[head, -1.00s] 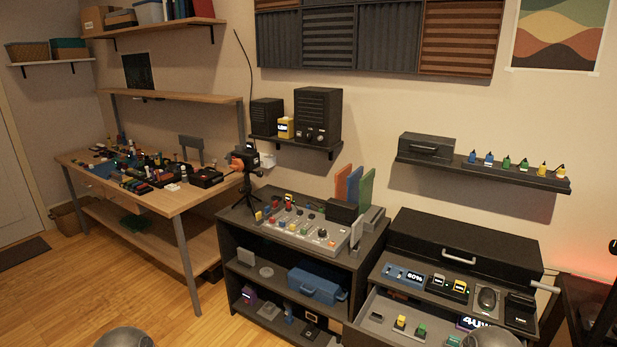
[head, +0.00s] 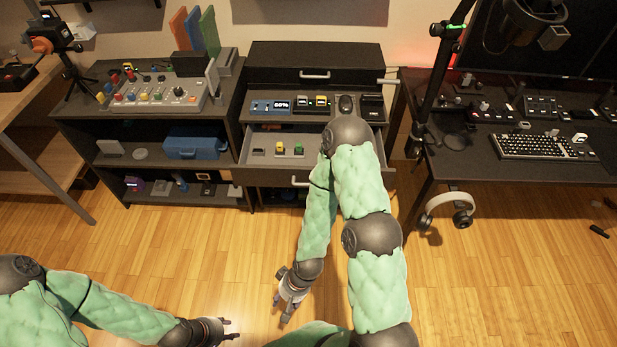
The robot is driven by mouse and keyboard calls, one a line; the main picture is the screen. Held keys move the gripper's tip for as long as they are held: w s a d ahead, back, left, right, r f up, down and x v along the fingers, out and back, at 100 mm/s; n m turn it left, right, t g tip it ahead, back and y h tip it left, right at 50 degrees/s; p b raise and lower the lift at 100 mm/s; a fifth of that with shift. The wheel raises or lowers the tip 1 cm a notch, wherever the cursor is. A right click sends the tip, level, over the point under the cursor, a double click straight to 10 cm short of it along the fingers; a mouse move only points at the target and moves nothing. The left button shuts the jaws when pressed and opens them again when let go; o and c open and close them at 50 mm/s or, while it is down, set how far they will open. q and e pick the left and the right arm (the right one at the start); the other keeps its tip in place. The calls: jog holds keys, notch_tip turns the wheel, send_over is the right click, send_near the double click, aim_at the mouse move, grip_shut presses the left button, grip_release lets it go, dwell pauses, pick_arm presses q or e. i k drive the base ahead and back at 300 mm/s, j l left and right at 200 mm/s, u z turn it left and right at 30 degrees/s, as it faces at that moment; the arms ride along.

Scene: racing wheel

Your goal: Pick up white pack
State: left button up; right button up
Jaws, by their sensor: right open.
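A small pack with a white face (head: 302,101) sits in a dark charger on the cabinet top. It looks like the white pack, but it is too small to be sure. My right gripper (head: 280,310) is open and empty, pointing down over the floor in front of the cabinet, well below and apart from the packs. My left gripper (head: 232,330) is at the bottom, over the floor, with its fingers apart and empty. My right arm hides the right part of the open drawer.
The open drawer (head: 240,176) holds a yellow and a green item. A desk with a keyboard (head: 535,146) is at right, headphones (head: 447,208) hanging below. The floor in front is clear.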

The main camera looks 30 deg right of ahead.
aim_at(580, 138)
jog(key=z, duration=2.75)
